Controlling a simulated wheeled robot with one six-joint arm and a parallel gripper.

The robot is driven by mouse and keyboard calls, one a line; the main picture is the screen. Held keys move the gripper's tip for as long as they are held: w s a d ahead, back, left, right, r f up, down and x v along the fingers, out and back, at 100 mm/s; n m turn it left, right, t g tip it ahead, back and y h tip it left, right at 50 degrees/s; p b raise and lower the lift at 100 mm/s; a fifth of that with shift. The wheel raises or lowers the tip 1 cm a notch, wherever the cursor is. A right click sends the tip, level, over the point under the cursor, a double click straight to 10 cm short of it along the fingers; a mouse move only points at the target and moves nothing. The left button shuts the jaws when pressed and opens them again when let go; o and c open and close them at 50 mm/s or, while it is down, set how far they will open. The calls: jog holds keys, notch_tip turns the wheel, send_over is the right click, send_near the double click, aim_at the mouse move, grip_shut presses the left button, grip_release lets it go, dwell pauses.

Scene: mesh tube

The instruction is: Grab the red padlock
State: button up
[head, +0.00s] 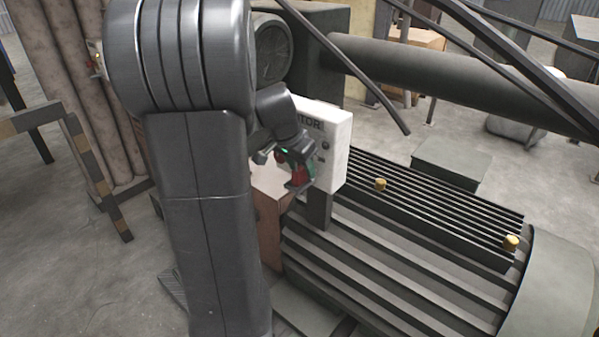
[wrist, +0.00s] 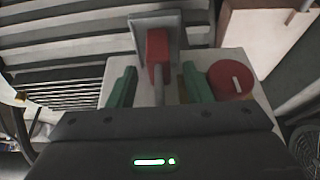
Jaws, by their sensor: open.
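The red padlock (wrist: 158,55) has a red block body and a grey shackle running toward my gripper, in front of a grey plate (wrist: 135,35). My gripper (wrist: 158,70) is open, with one green-padded finger on each side of the padlock in the wrist view. I see a gap on both sides; whether the tips reach the body in depth I cannot tell. In the head view my gripper (head: 290,160) is at the front of the white box (head: 333,140), with the red padlock (head: 302,174) partly hidden by it.
A red round knob (wrist: 231,80) with a pale mark sits right of the right finger in the wrist view. A ribbed grey machine (head: 390,270) with yellow caps stands below and right of the box. A dark pipe (head: 450,80) crosses behind.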

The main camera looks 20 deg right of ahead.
jog(key=shift+w+d+f, duration=0.1)
jog(key=shift+f, duration=0.2)
grip_shut()
